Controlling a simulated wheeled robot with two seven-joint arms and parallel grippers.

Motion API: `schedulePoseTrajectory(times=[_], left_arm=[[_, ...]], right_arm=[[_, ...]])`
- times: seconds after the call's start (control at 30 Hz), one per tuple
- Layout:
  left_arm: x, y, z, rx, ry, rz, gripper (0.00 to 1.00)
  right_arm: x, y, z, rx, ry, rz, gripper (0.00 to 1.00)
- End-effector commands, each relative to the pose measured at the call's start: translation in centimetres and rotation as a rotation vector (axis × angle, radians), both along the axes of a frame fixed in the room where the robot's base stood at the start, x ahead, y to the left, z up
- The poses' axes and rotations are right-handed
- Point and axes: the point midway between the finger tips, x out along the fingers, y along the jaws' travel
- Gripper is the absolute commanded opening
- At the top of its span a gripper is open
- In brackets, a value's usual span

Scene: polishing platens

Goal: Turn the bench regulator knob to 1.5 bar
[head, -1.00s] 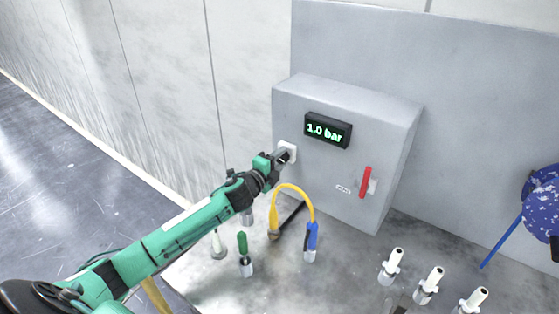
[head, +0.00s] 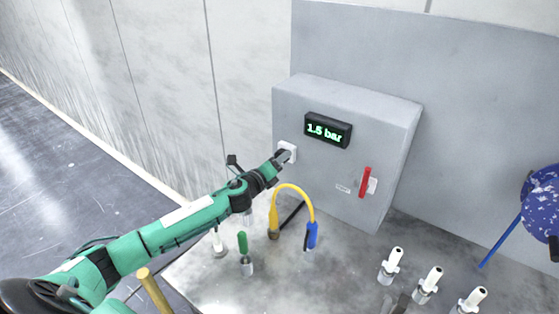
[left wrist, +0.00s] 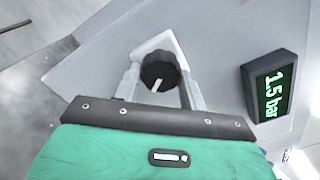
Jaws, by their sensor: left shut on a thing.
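The black regulator knob (left wrist: 160,72) with a pale pointer mark sits on a white plate on the front of the grey regulator box (head: 345,180). My left gripper (left wrist: 160,80) has a finger on each side of the knob and is shut on it. In the head view my left gripper (head: 282,157) reaches the left part of the box front and hides the knob. The display (head: 328,130) reads 1.5 bar in green; it also shows 1.5 bar in the left wrist view (left wrist: 275,87). My right gripper is not in view.
A yellow and blue looped cable (head: 295,190), a green-topped piece (head: 242,243) and several white-topped fittings (head: 391,260) stand on the grey bench. A blue patterned disc (head: 545,200) is at the right edge.

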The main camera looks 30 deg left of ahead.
Motion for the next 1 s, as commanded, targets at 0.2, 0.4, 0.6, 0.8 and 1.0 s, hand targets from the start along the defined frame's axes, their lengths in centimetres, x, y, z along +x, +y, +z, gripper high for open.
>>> schedulePoseTrajectory(times=[0.2,0.4,0.6,0.8,1.0], left_arm=[[-0.05,-0.07,-0.23,0.017,0.001,-0.001,0.19],[-0.06,-0.08,-0.25,0.017,0.002,-0.002,0.19],[-0.06,-0.08,-0.24,0.016,0.001,-0.001,0.62],[-0.03,-0.05,-0.13,0.016,0.0,-0.001,0.64],[-0.55,0.06,-0.21,0.017,-0.001,-0.002,0.64]], right_arm=[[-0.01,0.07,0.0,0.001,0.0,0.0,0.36],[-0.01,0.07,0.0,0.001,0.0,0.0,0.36],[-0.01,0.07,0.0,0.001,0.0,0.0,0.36],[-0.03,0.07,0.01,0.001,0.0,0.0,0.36],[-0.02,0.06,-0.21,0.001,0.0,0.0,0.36]])
